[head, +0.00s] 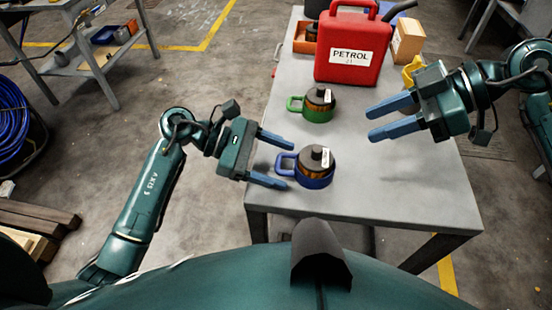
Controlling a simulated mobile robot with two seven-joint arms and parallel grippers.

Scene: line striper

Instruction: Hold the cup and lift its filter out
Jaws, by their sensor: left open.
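A blue cup (318,182) stands on the grey table near its front left. An orange filter with a dark round cap (316,157) and a white tag sits in it. The cup's blue handle (280,163) points left. My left gripper (289,164) is open, with one finger on each side of the handle; I cannot tell whether it touches. A green cup (318,114) with a similar filter stands behind the blue one. My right gripper (370,125) is open and empty, pointing left, to the right of both cups. A yellow cup (410,68) is partly hidden behind the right gripper.
On the table (400,195), a red petrol can (350,62) stands at the back, with a cardboard box (408,40) to its right and an orange-fronted tray (304,45) to its left. The front right of the table is clear.

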